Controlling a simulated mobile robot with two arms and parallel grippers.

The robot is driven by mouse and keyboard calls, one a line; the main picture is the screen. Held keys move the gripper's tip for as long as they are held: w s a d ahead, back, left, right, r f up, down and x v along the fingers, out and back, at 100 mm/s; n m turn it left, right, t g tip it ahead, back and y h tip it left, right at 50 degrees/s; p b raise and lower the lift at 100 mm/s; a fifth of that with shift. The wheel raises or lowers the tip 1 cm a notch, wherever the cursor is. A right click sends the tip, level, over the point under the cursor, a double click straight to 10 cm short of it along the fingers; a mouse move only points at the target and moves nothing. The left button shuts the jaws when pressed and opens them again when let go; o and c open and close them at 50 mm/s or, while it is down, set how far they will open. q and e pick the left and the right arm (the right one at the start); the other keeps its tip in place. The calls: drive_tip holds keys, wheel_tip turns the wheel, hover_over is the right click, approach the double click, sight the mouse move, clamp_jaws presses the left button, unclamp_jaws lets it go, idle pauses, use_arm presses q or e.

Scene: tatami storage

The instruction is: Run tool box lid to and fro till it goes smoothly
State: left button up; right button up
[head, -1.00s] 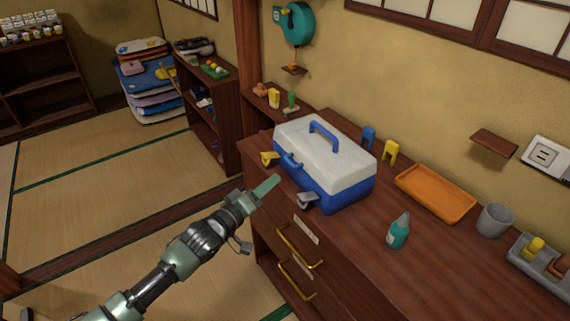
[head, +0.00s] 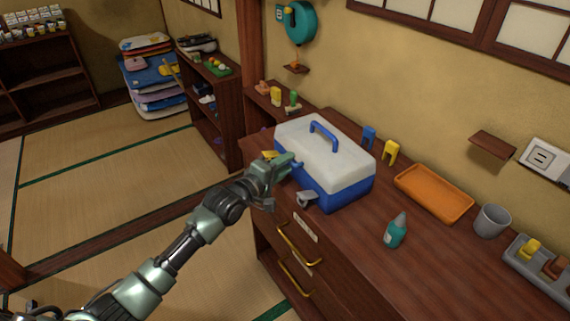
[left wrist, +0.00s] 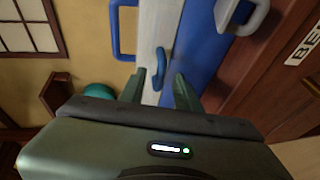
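The tool box (head: 340,194) stands on the wooden cabinet top, with a blue body and a white lid (head: 325,153) that lies down shut. A blue carry handle (head: 323,135) is on the lid. My left gripper (head: 286,164) is at the front of the box, near the lid's edge. In the left wrist view its two fingers (left wrist: 160,92) are apart, and a blue front latch (left wrist: 160,63) shows between and just beyond them. I cannot tell whether they touch it. The white lid (left wrist: 152,28) and blue body (left wrist: 203,42) fill the view ahead. My right gripper is not in view.
An orange tray (head: 433,192), a teal bottle (head: 396,230) and a grey cup (head: 491,221) stand to the right. Drawers with yellow handles (head: 298,243) are below.

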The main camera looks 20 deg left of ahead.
use_arm(q)
clamp_jaws()
idle(1.4)
